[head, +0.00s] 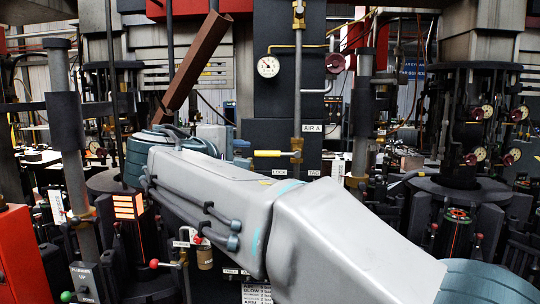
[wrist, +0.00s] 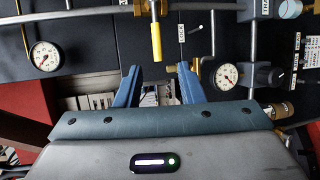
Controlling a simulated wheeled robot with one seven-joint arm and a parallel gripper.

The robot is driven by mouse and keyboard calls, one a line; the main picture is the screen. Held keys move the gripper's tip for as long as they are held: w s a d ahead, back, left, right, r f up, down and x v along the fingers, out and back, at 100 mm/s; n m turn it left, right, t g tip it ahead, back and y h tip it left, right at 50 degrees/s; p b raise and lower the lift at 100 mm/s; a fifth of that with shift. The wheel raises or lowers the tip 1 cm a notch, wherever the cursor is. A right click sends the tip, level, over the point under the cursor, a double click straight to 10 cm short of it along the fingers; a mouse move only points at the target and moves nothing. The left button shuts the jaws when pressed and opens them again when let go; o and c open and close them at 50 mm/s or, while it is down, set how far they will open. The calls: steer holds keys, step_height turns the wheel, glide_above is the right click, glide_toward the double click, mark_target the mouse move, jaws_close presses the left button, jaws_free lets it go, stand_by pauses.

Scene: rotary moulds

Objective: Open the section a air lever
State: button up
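The section A air lever (head: 267,153) has a yellow grip and sits on a brass valve on a vertical pipe, below the AIR A label (head: 312,127). It points left, crosswise to the pipe. In the wrist view the same kind of yellow lever (wrist: 156,42) hangs down from a brass valve at the top, crosswise to its pipe. My gripper (wrist: 158,76) has its two blue fingers apart with nothing held between them. The lever's tip shows above the gap between the fingers; whether it touches them I cannot tell, but it looks apart. In the head view my arm hides the fingers.
A pressure gauge (head: 268,66) is mounted above the lever. In the wrist view, gauges stand left (wrist: 45,56) and right (wrist: 227,76) of the fingers, with brass fittings and a pipe close to the right finger. A brown beam (head: 202,60) slants at upper left.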

mark_target(265, 154)
steer(key=p+x, duration=0.2)
steer(key=x, duration=1.1)
steer(key=shift+w+d+r+p, duration=0.1)
steer(key=shift+w+p, duration=0.2)
steer(key=shift+w, duration=0.05)
jaws_close()
